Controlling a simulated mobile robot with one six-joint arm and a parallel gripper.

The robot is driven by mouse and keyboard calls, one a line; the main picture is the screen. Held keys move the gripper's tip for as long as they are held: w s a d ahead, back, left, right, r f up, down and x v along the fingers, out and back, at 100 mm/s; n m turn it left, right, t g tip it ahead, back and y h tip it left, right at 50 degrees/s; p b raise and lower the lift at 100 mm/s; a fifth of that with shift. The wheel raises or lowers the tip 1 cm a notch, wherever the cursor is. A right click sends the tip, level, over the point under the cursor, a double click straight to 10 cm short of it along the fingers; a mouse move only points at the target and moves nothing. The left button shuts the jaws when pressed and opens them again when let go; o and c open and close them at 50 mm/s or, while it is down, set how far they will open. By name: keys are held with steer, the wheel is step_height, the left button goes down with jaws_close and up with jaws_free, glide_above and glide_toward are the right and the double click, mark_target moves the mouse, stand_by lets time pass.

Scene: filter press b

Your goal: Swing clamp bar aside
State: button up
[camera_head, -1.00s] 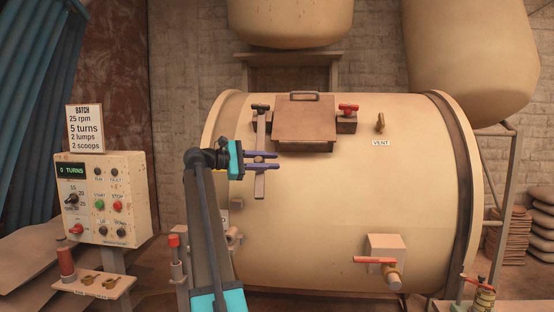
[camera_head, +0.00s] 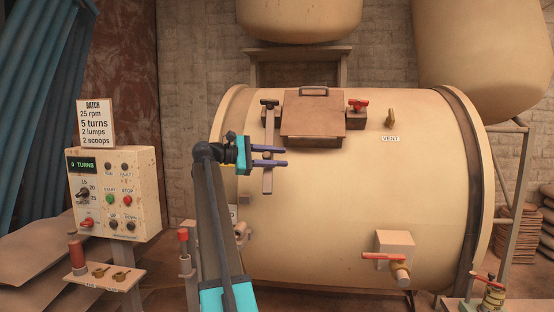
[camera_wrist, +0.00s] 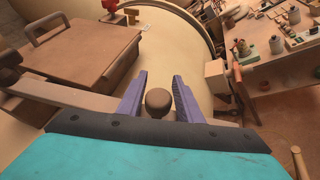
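The clamp bar (camera_head: 268,184) is a brown bar hanging upright down the drum's face, just left of the hatch (camera_head: 313,118). A black-topped fitting (camera_head: 269,102) is at its upper end. My gripper (camera_head: 285,157) is at the bar's lower half, its purple fingers crossing it and pointing right. In the wrist view the bar (camera_wrist: 75,95) runs in from the left, and a round brown knob (camera_wrist: 158,101) sits between my gripper's fingers (camera_wrist: 164,95). The fingers are open around the knob, with a gap visible on each side. The fingers hide part of the bar in the head view.
A red-handled fitting (camera_head: 357,106) is right of the hatch, and a vent handle (camera_head: 391,116) further right. A red-levered valve (camera_head: 384,257) juts from the drum's lower right. The control panel (camera_head: 113,195) stands at left. The drum face right of my gripper is clear.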

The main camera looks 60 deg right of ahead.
steer(key=b+v, duration=0.1)
steer(key=v, duration=1.2)
steer(key=shift+a+b, duration=0.3)
steer(key=shift+b, duration=0.1)
